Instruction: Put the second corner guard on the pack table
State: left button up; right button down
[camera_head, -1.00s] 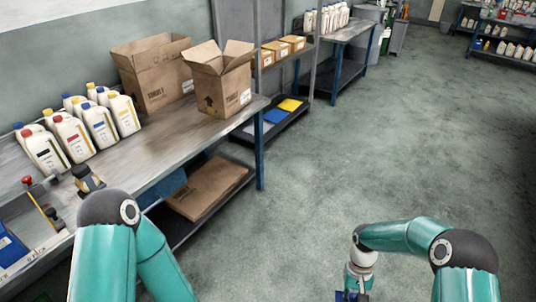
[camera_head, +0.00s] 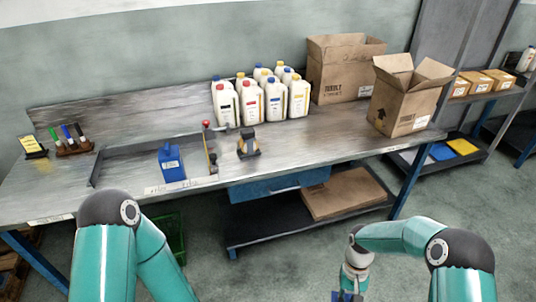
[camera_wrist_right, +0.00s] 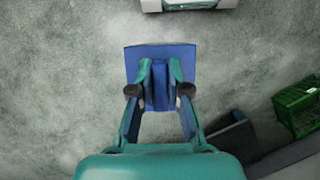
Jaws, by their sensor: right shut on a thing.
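My right gripper (camera_wrist_right: 160,88) is shut on a blue corner guard (camera_wrist_right: 160,53), a flat blue plate with a raised part between the fingers, held above the grey floor. In the head view this gripper (camera_head: 348,296) shows only at the bottom edge, low in front of the table. The pack table (camera_head: 120,125) is a long grey metal bench across the head view. A blue labelled piece (camera_head: 172,165) stands on its left half; I cannot tell if it is another corner guard. My left gripper is out of view.
A lower shelf holds flat cardboard (camera_head: 343,192). A green crate (camera_wrist_right: 298,106) sits on the floor.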

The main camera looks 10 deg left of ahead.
aim_at(143, 182)
jog(key=z, duration=0.5)
jog(key=i, duration=0.2)
jog(key=u, duration=1.7)
